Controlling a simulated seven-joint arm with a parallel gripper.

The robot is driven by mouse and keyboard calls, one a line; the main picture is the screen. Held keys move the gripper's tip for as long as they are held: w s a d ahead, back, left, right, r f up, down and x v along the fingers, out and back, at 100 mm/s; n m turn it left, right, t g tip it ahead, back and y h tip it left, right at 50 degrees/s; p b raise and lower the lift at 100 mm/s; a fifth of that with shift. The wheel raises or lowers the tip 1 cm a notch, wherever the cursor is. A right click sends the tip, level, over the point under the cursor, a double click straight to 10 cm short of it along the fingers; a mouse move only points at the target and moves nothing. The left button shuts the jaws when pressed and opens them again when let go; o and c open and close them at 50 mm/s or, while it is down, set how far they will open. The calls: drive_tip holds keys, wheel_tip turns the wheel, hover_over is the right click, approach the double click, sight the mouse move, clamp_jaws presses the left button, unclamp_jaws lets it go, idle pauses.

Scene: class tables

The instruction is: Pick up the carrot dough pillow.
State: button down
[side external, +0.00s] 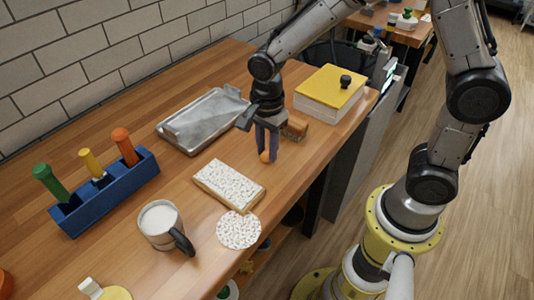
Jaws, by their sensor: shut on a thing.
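A small orange piece (265,157), which looks like the carrot dough pillow, is between the fingertips of my gripper (267,152). My gripper points down over the wooden table and is shut on it. The fingers hide part of the piece, so its full shape does not show. It is at or just above the table top; I cannot tell whether it still touches the wood.
A metal tray (203,120) lies behind left. A brown block (295,128) and a yellow-topped box (330,86) stand behind right. A speckled white slab (229,185), a round speckled disc (239,230), a mug (161,222) and a blue rack (105,192) are in front and left.

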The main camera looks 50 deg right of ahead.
sight(267, 152)
drive_tip(key=shift+r, duration=0.6)
wheel_tip(267, 152, up, 2)
drive_tip(key=shift+r, duration=0.2)
drive_tip(key=s+d+r, duration=0.3)
drive_tip(key=s+r, duration=0.6)
drive_tip(key=s, duration=0.4)
drive_tip(key=shift+s+r, duration=0.2)
drive_tip(key=shift+s, duration=0.2)
